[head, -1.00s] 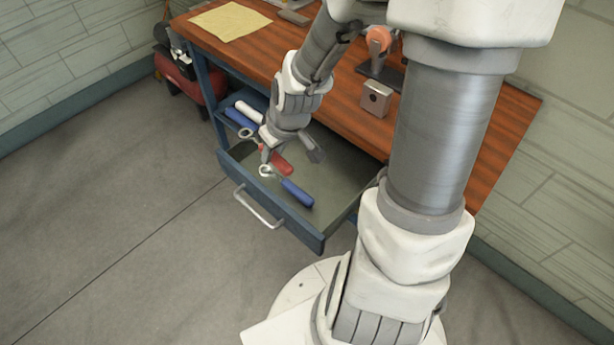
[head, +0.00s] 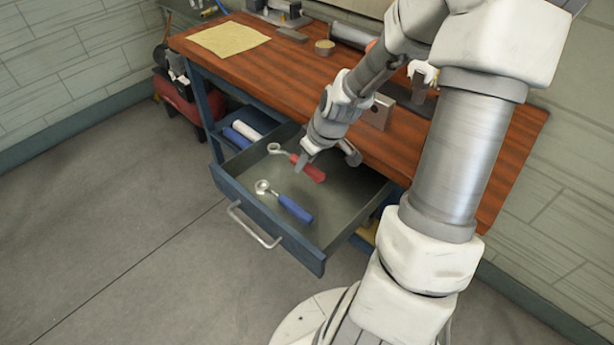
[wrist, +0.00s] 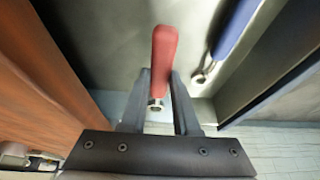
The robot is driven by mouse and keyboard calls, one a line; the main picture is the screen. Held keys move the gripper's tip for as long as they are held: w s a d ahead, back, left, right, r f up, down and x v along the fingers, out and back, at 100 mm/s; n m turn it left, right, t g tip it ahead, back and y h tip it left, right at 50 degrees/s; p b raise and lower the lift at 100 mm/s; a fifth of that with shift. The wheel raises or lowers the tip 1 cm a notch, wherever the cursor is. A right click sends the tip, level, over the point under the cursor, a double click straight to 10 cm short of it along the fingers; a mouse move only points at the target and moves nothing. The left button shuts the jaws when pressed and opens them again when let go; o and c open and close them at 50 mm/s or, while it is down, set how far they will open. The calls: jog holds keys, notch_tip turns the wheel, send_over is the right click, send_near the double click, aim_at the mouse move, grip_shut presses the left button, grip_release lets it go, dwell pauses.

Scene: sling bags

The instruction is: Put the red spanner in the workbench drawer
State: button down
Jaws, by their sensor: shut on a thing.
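The workbench drawer (head: 262,217) is pulled open. The red spanner, with a red handle (head: 312,171) and a metal ring end (head: 275,148), is over the drawer's inside. Whether it touches the drawer floor I cannot tell. My gripper (head: 325,160) points down at the drawer and is shut on the red spanner. In the wrist view the red handle (wrist: 164,55) sticks out beyond my fingers (wrist: 159,108), with some of its metal between them. A blue-handled spanner (head: 295,209) lies in the drawer nearer its front; it also shows in the wrist view (wrist: 232,30).
The wooden bench top (head: 290,75) overhangs behind the drawer and carries a yellow cloth (head: 229,39) and a metal block (head: 380,112). A side shelf left of the drawer holds a white and a blue roll (head: 237,138). The drawer's right part is clear.

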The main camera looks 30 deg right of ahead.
aim_at(307, 182)
jog(key=shift+w+d+f, duration=0.15)
jog(key=shift+d+f, duration=0.05)
jog(key=shift+d, duration=0.05)
jog(key=shift+f, duration=0.25)
jog(key=shift+f+b, duration=0.8)
jog(key=shift+f, duration=0.95)
jog(key=shift+f, duration=0.1)
jog(key=c, duration=0.7)
grip_release()
jog(key=shift+o, duration=0.2)
